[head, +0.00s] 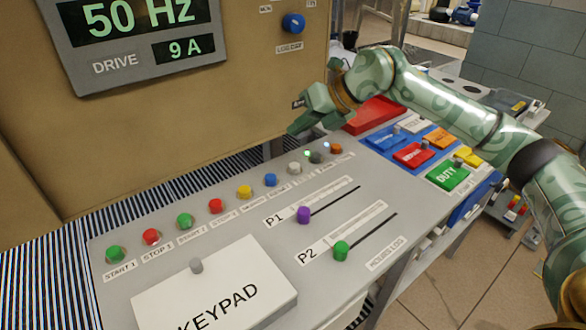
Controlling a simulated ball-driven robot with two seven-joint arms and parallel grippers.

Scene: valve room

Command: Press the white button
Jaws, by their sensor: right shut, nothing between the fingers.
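The white button (294,168) is a small pale round knob in the row of coloured buttons on the grey sloping panel. My right gripper (303,116) is shut and empty. In the picture it shows above the white button, apart from it, with its fingers pointing left and down. Nothing hides the white button. My left gripper is not in view.
Green, red and yellow buttons (244,192) continue the row to the left, and an orange one (336,148) stands to the right. Sliders P1 (304,215) and P2 (341,248) and a keypad cover (222,290) lie nearer. A drive display (140,38) is behind.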

